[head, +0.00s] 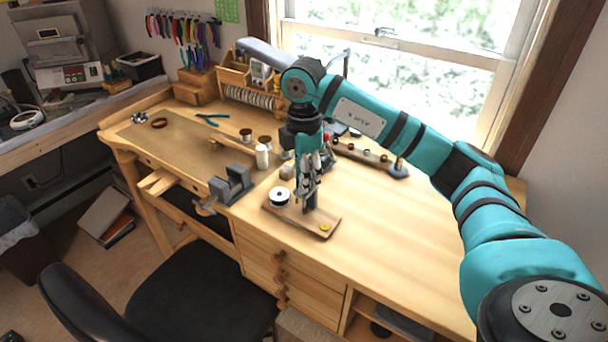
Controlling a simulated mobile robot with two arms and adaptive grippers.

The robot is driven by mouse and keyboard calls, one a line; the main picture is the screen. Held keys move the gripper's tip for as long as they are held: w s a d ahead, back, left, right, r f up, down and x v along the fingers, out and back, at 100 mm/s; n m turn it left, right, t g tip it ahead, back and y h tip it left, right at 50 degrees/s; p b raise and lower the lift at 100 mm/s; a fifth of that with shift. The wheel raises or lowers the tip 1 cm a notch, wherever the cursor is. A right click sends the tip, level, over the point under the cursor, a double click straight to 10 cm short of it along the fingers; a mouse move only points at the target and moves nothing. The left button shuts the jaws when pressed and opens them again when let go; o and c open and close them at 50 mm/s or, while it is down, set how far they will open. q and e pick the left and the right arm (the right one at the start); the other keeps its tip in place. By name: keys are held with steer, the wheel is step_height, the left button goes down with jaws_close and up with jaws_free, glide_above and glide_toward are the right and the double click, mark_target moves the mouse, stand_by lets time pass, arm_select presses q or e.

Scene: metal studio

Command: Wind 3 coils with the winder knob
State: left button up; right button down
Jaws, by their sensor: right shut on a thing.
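The winder is a wooden board (315,225) near the front edge of the bench. A white spool with a dark centre (279,197) stands at its left end, and a small yellow disc (324,227) is at its front right corner. My right gripper (309,203) reaches straight down over the board, between the spool and the yellow disc. Its fingers are shut on the winder knob, which they mostly hide. I cannot make out any wound coils at this size. My left gripper is not in view.
A grey vise (231,186) stands left of the winder. Behind it are a white cylinder (262,157) and small spools (246,135). The bench top (375,225) to the right is clear; a black chair (200,290) stands in front.

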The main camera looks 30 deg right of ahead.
steer(key=shift+w+d+r, duration=0.1)
steer(key=shift+r, duration=0.1)
steer(key=c, duration=1.2)
jaws_free()
steer(key=shift+o, duration=1.3)
steer(key=shift+f, duration=0.1)
step_height(320, 180, up, 12)
